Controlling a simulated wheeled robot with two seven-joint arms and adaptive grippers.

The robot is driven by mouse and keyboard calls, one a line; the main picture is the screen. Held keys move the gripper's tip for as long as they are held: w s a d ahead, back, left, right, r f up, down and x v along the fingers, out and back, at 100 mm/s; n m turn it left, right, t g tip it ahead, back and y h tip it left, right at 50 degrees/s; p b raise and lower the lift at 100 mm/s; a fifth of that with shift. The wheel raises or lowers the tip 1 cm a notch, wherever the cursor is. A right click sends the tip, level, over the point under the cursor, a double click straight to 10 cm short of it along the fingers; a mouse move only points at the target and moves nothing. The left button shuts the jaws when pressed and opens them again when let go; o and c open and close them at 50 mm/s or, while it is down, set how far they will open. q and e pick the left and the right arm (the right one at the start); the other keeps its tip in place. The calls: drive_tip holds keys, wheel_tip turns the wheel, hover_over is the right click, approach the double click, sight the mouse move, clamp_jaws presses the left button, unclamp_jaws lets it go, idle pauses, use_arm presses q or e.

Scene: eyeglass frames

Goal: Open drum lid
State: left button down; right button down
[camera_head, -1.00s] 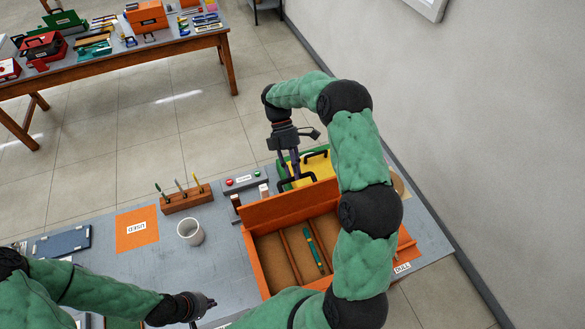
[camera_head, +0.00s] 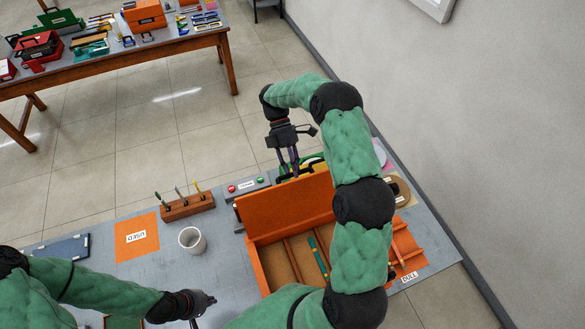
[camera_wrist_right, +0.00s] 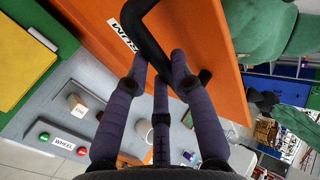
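The orange drum box (camera_head: 262,268) stands on the grey table with its lid (camera_head: 285,208) raised at the far edge and its inner face towards the head camera. The right wrist view shows the lid's outer face (camera_wrist_right: 225,60), with a partly hidden "RUM" label and a black handle (camera_wrist_right: 143,35). My right gripper (camera_head: 289,168) is behind the lid. Its fingers are spread apart at the handle (camera_wrist_right: 160,65); contact is unclear. My left gripper (camera_head: 208,301) is low over the table's near side, away from the box; its finger opening is unclear.
A teal pen (camera_head: 318,258) lies in the divided box. A white mug (camera_head: 192,240), a wooden pen block (camera_head: 187,206) and a button panel (camera_head: 247,186) stand to the left. A brown roll (camera_head: 398,191) is at the right. My right arm hides part of the box.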

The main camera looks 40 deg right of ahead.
drive_tip(key=c, duration=1.1)
unclamp_jaws()
drive_tip(key=shift+s+a+f, duration=0.1)
drive_tip(key=shift+s+f, duration=0.1)
drive_tip(key=shift+f, duration=0.4)
drive_tip(key=shift+o, duration=0.2)
drive_tip(key=shift+w, duration=0.1)
drive_tip(key=shift+w+d+r, duration=0.1)
drive_tip(key=shift+d+r, duration=0.05)
drive_tip(key=shift+d, duration=0.05)
drive_tip(key=shift+a+r, duration=0.1)
drive_tip(key=v, duration=0.7)
drive_tip(key=shift+w, duration=0.15)
drive_tip(key=shift+d, duration=0.2)
